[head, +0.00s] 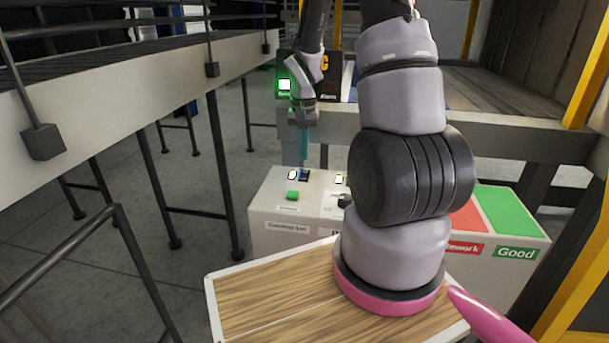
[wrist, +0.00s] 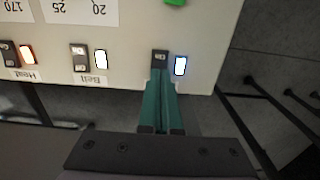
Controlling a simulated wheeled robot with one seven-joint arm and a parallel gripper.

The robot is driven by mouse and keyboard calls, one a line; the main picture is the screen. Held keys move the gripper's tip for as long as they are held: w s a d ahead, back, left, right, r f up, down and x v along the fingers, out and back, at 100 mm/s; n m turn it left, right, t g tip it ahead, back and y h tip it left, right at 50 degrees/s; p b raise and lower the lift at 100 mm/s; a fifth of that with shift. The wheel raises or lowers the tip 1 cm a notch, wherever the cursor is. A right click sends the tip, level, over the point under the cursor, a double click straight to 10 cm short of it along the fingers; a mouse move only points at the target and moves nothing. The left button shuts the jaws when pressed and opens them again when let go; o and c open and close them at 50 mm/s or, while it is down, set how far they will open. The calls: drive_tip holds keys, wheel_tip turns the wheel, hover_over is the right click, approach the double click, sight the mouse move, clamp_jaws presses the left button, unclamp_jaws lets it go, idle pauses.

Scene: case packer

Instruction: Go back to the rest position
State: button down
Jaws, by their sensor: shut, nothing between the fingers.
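My gripper (head: 304,165) hangs pointing down at the far edge of the white control panel (head: 268,215). Its teal fingers are together with nothing between them. In the wrist view the gripper (wrist: 161,82) has its fingertips just beside a dark rocker switch (wrist: 160,59) with a lit blue-white lamp (wrist: 180,66) next to it. I cannot tell whether the fingertips touch the switch. My arm covers the middle of the panel in the head view.
A green button (head: 292,195) sits on the panel, and more switches lie along its edge in the wrist view. Red (head: 468,217) and green (head: 508,212) areas lie right of my arm.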

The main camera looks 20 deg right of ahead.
drive_tip(key=shift+r, duration=0.4)
drive_tip(key=s+a+r+n+t, duration=0.1)
drive_tip(key=s+a+r+t, duration=0.15)
drive_tip(key=r, duration=0.65)
drive_tip(key=s+a+r+t, duration=0.1)
drive_tip(key=s+r, duration=0.2)
drive_tip(key=r, duration=0.6)
drive_tip(key=s+a+r+n+t+y, duration=0.1)
drive_tip(key=s+a+r+t+y, duration=0.1)
drive_tip(key=s+r, duration=0.9)
drive_tip(key=shift+s+a+r+n+t, duration=0.3)
drive_tip(key=shift+s+a+t, duration=0.55)
drive_tip(key=shift+s+a, duration=0.3)
